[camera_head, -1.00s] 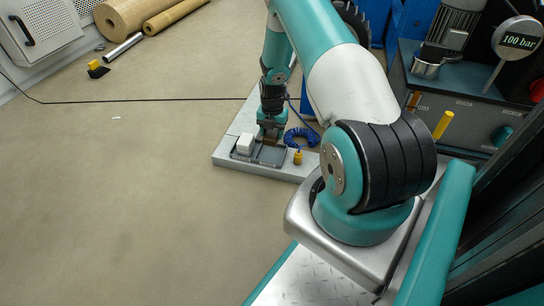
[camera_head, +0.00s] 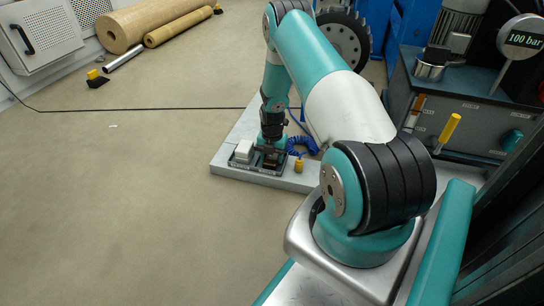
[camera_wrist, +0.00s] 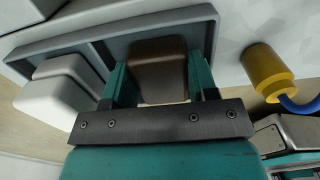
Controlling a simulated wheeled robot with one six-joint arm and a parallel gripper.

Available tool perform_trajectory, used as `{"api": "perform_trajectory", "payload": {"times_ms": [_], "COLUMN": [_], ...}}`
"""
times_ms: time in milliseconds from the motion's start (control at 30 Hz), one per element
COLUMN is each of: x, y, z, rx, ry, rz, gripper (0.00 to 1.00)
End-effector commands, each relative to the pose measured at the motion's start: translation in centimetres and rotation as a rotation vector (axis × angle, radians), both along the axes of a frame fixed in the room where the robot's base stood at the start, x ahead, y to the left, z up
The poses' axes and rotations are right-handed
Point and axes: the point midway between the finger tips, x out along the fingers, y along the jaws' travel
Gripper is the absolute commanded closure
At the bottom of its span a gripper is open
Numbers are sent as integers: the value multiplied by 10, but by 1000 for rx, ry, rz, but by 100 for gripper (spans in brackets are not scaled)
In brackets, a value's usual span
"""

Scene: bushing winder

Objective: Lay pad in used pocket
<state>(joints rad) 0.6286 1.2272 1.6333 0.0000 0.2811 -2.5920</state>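The brown pad (camera_wrist: 158,70) sits between the two teal fingers of my gripper (camera_wrist: 160,85) in the wrist view. The fingers lie close against both its sides. The pad is at the right-hand pocket of the grey two-pocket tray (camera_wrist: 40,47); its underside is hidden, so I cannot tell if it rests on the pocket floor. White pads (camera_wrist: 62,88) fill the left-hand pocket. In the head view, my gripper (camera_head: 270,157) points down over the right side of the tray, with the white pads (camera_head: 243,149) to its left.
The tray stands on a pale grey slab (camera_head: 225,168). A yellow fitting (camera_wrist: 268,72) with a blue coiled hose (camera_head: 303,144) stands just right of the tray. A workbench (camera_head: 470,110) with a gauge is farther right.

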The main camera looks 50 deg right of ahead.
Motion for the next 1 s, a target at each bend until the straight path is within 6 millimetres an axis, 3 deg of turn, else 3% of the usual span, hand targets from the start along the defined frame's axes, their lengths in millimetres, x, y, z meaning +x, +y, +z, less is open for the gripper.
{"api": "perform_trajectory", "payload": {"times_ms": [467, 667, 1000], "x": [0, 0, 0], "y": [0, 0, 0], "z": [10, 40, 113], "rx": [0, -1, -1], "ry": [0, 0, -1], "rz": [0, 0, 0], "gripper": [37, 37, 37]}}
